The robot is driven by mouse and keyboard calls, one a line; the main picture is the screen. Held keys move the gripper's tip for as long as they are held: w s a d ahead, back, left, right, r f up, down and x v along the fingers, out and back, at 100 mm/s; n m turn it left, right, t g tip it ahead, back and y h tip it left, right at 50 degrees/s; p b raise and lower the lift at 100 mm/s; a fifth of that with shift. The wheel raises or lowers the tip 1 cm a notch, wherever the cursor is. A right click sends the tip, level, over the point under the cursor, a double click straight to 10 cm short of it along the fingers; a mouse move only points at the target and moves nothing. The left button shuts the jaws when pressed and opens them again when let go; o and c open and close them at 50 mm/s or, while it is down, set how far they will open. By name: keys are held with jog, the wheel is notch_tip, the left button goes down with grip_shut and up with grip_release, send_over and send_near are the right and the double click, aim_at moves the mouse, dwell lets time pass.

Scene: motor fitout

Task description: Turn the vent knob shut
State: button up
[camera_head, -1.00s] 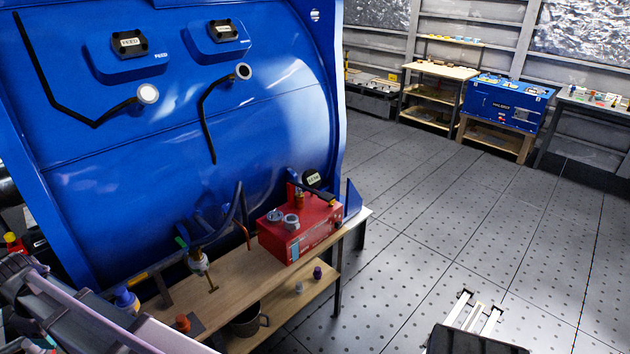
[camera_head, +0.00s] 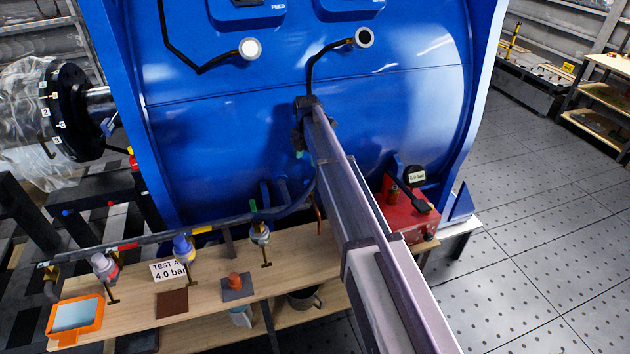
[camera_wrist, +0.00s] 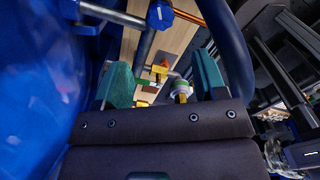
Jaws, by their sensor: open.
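I see several round valve knobs along the pipe under the blue drum (camera_head: 240,130) in the head view. These include a grey and red knob (camera_head: 105,266), a blue knob (camera_head: 183,248) and a pale fitting with a green part (camera_head: 260,234). I cannot tell which is the vent knob. My gripper (camera_head: 300,142) is at the drum's front, above the bench, partly hidden by my arm. In the wrist view my gripper (camera_wrist: 163,72) has its teal fingers apart. A green-ringed fitting (camera_wrist: 182,89) shows between them, apparently beyond the tips. A blue knob (camera_wrist: 160,14) is further off.
A wooden bench (camera_head: 210,262) stands below the pipe. On it are an orange tray (camera_head: 75,318), a "TEST A 4.0 bar" card (camera_head: 169,270) and a red box (camera_head: 405,212) with a gauge (camera_head: 414,175). Open floor (camera_head: 530,250) lies at right.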

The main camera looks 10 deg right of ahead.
aim_at(309, 182)
notch_tip(309, 182, down, 11)
jog(key=b, duration=1)
jog(key=shift+d, duration=0.1)
jog(key=shift+r, duration=0.15)
jog(key=c, duration=0.9)
